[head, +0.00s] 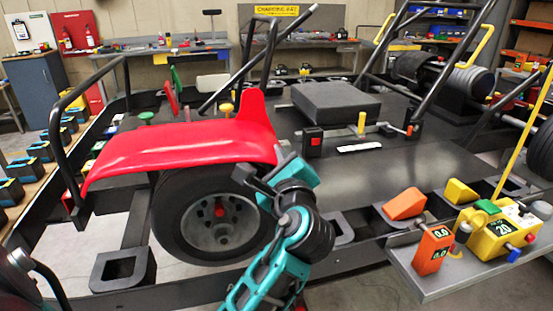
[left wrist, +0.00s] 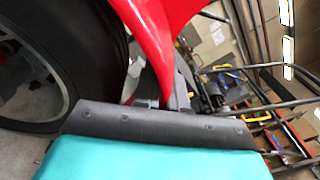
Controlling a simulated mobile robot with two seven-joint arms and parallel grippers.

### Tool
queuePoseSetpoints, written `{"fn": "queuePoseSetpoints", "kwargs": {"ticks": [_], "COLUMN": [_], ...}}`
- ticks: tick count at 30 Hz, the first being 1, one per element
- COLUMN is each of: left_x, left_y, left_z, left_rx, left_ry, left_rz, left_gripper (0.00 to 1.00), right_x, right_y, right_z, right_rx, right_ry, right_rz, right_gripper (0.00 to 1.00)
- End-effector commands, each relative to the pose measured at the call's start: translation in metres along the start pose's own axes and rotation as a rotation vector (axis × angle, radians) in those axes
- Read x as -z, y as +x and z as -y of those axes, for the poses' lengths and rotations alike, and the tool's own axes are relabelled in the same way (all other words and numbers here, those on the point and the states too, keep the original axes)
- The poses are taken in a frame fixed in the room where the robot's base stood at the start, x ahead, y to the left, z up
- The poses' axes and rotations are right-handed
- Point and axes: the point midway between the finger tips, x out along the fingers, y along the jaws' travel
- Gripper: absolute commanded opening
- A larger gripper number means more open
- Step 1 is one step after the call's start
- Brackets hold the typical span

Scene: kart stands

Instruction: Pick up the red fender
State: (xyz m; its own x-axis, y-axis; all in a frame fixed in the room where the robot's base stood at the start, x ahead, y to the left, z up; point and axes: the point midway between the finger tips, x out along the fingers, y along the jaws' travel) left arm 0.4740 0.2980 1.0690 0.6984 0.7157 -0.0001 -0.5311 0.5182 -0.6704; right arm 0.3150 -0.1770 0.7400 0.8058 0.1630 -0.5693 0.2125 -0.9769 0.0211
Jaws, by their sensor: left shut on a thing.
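The red fender (head: 185,148) arches over the black wheel (head: 212,215) on the left side of the kart, with its raised fin to the right. My left gripper (head: 270,178) is at the fender's right end, beside the wheel, and is shut on its edge. In the left wrist view, the red fender (left wrist: 158,35) runs down to the jaws of my left gripper (left wrist: 160,98), with the tyre at the left. The exact contact is partly hidden by the gripper. My right gripper is not in view.
The kart's black frame and tubes surround the fender. A black box (head: 335,102) sits on the deck. At the right, a grey shelf (head: 440,285) holds an orange gauge (head: 433,250) and a yellow device (head: 493,235). A rack of batteries stands at the left.

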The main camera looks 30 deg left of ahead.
Motion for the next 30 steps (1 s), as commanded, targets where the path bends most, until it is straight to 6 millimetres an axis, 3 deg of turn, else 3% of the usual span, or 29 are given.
{"fn": "queuePoseSetpoints", "kwargs": {"ticks": [10,11,20,30], "left_x": [-0.0001,-0.0001,-0.0001,-0.0002], "left_y": [0.0002,0.0002,0.0002,0.0008], "left_z": [-0.0002,-0.0002,-0.0001,0.0002], "left_rx": [0.000,0.000,0.000,0.000], "left_ry": [0.001,0.001,0.001,0.001], "left_rz": [0.001,0.001,0.001,0.000], "left_gripper": [0.00,0.13,0.41,0.41], "right_x": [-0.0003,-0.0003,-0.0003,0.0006], "right_y": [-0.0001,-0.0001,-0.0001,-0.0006], "right_z": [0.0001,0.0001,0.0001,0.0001], "right_rx": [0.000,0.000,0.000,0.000], "right_ry": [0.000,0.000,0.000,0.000], "right_rz": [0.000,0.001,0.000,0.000], "right_gripper": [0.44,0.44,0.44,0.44]}}
